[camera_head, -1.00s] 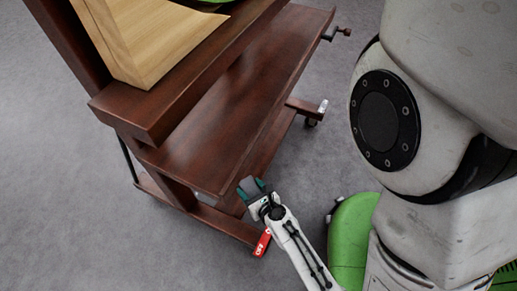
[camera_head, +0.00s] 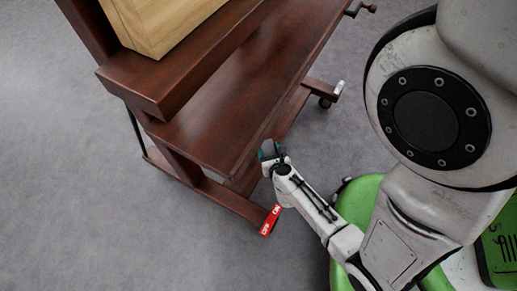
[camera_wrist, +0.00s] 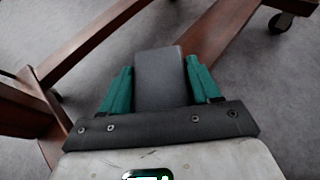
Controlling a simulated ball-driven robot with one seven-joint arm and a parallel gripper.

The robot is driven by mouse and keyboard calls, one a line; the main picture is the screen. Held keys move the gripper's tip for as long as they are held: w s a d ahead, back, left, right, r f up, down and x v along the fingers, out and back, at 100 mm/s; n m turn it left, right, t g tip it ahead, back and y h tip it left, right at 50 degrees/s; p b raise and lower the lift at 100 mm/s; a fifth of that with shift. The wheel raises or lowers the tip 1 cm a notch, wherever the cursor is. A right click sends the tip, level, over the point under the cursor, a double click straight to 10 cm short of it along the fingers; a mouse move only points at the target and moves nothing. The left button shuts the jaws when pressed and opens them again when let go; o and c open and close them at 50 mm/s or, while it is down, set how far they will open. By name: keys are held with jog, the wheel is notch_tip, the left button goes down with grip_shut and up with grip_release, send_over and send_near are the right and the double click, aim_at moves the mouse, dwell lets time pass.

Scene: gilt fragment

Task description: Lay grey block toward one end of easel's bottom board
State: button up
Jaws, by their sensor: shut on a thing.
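The grey block (camera_wrist: 160,78) sits between the two teal fingers of my gripper (camera_wrist: 160,90) in the wrist view, and the fingers are shut on it. In the head view my gripper (camera_head: 270,152) is just off the near edge of the easel's bottom board (camera_head: 225,115), close to its lower end, with a bit of the grey block (camera_head: 268,144) showing at its tip. The board is a bare, dark reddish-brown wooden shelf. I cannot tell whether the block touches the board's edge.
A pale wooden panel (camera_head: 165,25) rests on the easel's upper ledge (camera_head: 150,90), which overhangs part of the board. Easel feet (camera_head: 235,203) and a caster (camera_head: 325,102) stand on the grey carpet. A red tag (camera_head: 270,220) shows below my gripper.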

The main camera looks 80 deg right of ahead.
jog(key=w+d+f+b, duration=0.1)
jog(key=f, duration=0.1)
jog(key=w+d+f+b, duration=0.1)
jog(key=w+f+b, duration=0.1)
jog(key=w+d+f+b, duration=0.1)
jog(key=d+f, duration=0.1)
jog(key=shift+w+f, duration=0.2)
jog(key=shift+w, duration=0.2)
jog(key=f+b, duration=0.3)
jog(key=shift+w+d+f, duration=0.15)
jog(key=shift+w+f, duration=0.05)
jog(key=shift+f+b, duration=0.1)
jog(key=shift+b, duration=0.2)
jog(key=shift+f, duration=0.15)
jog(key=o, duration=1)
jog(key=shift+r, duration=0.3)
jog(key=p+v, duration=0.3)
jog(key=v, duration=0.9)
jog(key=shift+s, duration=0.1)
